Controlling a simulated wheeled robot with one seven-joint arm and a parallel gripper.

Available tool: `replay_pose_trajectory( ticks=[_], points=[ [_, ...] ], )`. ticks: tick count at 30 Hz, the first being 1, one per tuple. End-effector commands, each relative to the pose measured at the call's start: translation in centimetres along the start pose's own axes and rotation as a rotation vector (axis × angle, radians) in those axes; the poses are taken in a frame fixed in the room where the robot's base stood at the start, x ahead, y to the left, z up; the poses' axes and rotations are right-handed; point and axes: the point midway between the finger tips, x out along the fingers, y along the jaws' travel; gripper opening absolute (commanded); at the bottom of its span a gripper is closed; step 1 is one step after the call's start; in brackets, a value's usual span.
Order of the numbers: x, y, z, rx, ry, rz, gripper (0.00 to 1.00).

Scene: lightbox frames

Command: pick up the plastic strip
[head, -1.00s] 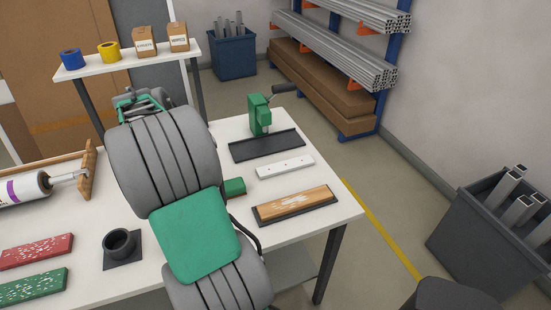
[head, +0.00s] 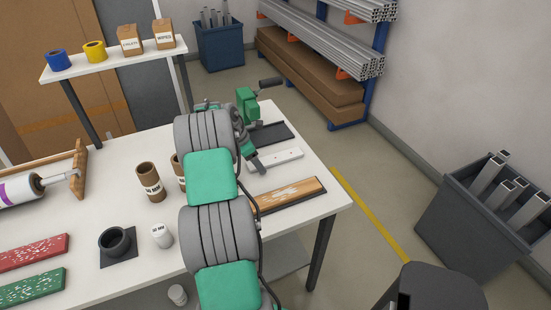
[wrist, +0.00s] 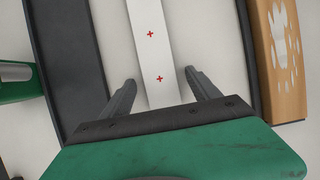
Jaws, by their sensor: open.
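The plastic strip (head: 281,159) is white and narrow and lies flat on the white worktable, between a dark tray and a wooden board. In the wrist view the strip (wrist: 149,40) shows red cross marks and runs up the picture between my two fingers. My gripper (wrist: 159,77) is open, with one finger on each side of the strip and gaps between. In the head view my gripper (head: 258,164) is over the strip's left end, and my arm hides part of the table. I cannot tell how high the fingertips are above the table.
The dark tray (wrist: 68,60) lies left of the strip and the wooden board (wrist: 283,60) right of it. A green hand press (head: 247,104) stands behind. Brown tubes (head: 149,182), a white cylinder (head: 161,236) and a dark cup (head: 115,241) stand left of my arm.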

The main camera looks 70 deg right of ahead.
Motion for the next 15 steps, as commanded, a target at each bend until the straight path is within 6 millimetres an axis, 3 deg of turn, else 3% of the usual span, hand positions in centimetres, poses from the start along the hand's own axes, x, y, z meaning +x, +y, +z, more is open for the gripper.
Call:
replay_pose_trajectory(
  ticks=[3,15],
  points=[
    [-0.05,0.02,-0.03,0.0,0.0,0.001,0.7],
    [-0.1,0.02,-0.06,0.0,0.0,0.001,0.37]
  ],
)
